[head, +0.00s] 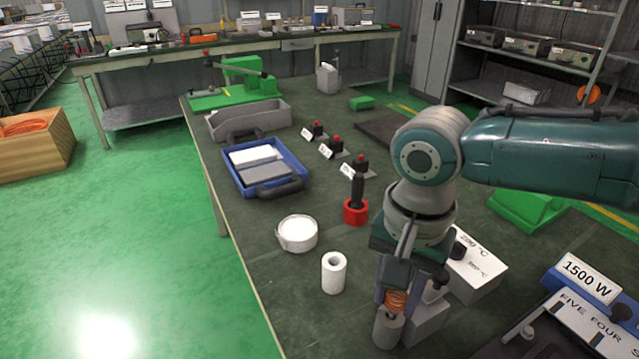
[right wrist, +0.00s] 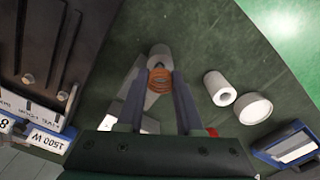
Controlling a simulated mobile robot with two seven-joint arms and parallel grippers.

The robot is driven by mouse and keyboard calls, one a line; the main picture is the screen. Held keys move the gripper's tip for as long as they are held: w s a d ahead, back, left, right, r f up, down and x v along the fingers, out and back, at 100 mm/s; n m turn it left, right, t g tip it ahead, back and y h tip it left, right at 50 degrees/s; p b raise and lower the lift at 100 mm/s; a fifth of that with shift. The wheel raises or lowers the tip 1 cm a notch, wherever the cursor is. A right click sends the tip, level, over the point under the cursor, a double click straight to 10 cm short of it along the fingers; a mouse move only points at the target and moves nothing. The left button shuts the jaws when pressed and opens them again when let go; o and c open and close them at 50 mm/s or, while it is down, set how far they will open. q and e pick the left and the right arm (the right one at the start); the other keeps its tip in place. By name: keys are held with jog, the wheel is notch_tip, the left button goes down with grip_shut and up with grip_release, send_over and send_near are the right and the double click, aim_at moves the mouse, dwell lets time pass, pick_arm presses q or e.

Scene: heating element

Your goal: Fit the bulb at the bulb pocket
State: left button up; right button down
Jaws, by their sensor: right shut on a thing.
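My right gripper (head: 397,290) points down over the front of the bench, shut on a piece wrapped in an orange copper coil (head: 397,301). The coil also shows between the two fingers in the right wrist view (right wrist: 160,78). A grey cylinder (head: 386,332) is at the lower end of the coil; it also shows just past the fingertips in the right wrist view (right wrist: 160,52). I cannot tell whether it is joined to the coil piece. A grey block (head: 430,322) stands right beside the gripper. I cannot tell which part is the bulb pocket. My left gripper is out of view.
A white hollow cylinder (head: 334,273) and a white round tub (head: 297,233) stand left of the gripper. A black-handled tool in a red holder (head: 355,212) stands behind. A white temperature-marked box (head: 487,280) and a 1500 W unit (head: 590,283) are to the right.

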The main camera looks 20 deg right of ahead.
jog(key=shift+f+b, duration=0.35)
jog(key=shift+f, duration=0.2)
jog(key=shift+c, duration=2.4)
grip_release()
jog(key=shift+r, duration=0.1)
notch_tip(320, 180, up, 10)
jog(key=shift+f+p, duration=0.1)
jog(key=shift+p, duration=1)
